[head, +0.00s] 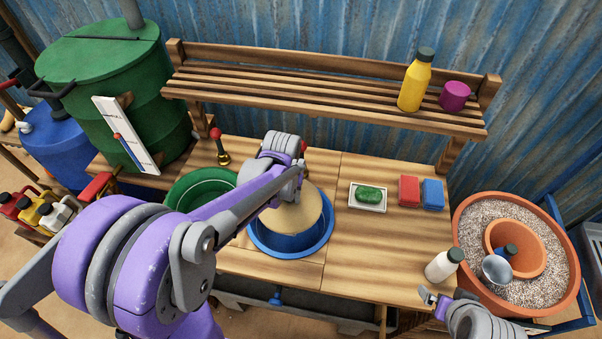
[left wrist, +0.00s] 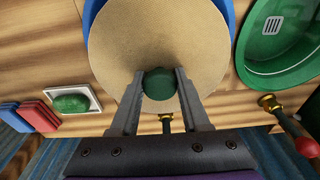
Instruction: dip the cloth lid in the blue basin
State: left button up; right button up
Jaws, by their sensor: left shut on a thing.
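The cloth lid (head: 301,212) is a round tan disc with a dark green knob (left wrist: 158,84). My left gripper (left wrist: 160,90) is shut on that knob; in the head view my own arm hides its fingers. The lid is over the far part of the blue basin (head: 259,248), whose blue inside shows on the near side. In the left wrist view the lid (left wrist: 160,35) covers most of the basin. I cannot tell whether it touches the water or rim. My right gripper (head: 435,298) is at the bench's front right, open and empty.
A green basin (head: 178,197) sits left of the blue one. A soap dish (head: 367,208), a red sponge (head: 408,190) and a blue one (head: 432,193) lie to the right. A white bottle (head: 443,265) stands near my right gripper, beside a gravel-filled terracotta pot (head: 462,218).

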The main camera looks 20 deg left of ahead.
aim_at(288, 202)
pick_arm(q)
jog(key=shift+w, duration=0.15)
jog(key=shift+s+f, duration=0.1)
jog(key=shift+s, duration=0.1)
jog(key=shift+s+f+b, duration=0.1)
jog(key=shift+f+b, duration=0.2)
jog(key=shift+f, duration=0.15)
notch_tip(288, 202, down, 4)
jog(key=shift+f+b, duration=0.1)
jog(key=shift+b, duration=0.9)
notch_tip(288, 202, down, 5)
jog(key=b, duration=0.3)
pick_arm(e)
jog(key=s+f, duration=0.3)
jog(key=f, duration=0.5)
jog(key=shift+s+f+g, duration=0.15)
jog(key=shift+f+g, duration=0.05)
jog(key=shift+g, duration=0.1)
jog(key=shift+r, duration=0.1)
pick_arm(q)
jog(key=shift+r+p, duration=2.15)
jog(key=shift+r, duration=2.2)
jog(key=shift+w, duration=0.2)
pick_arm(e)
notch_tip(288, 202, up, 6)
jog(key=w, duration=0.2)
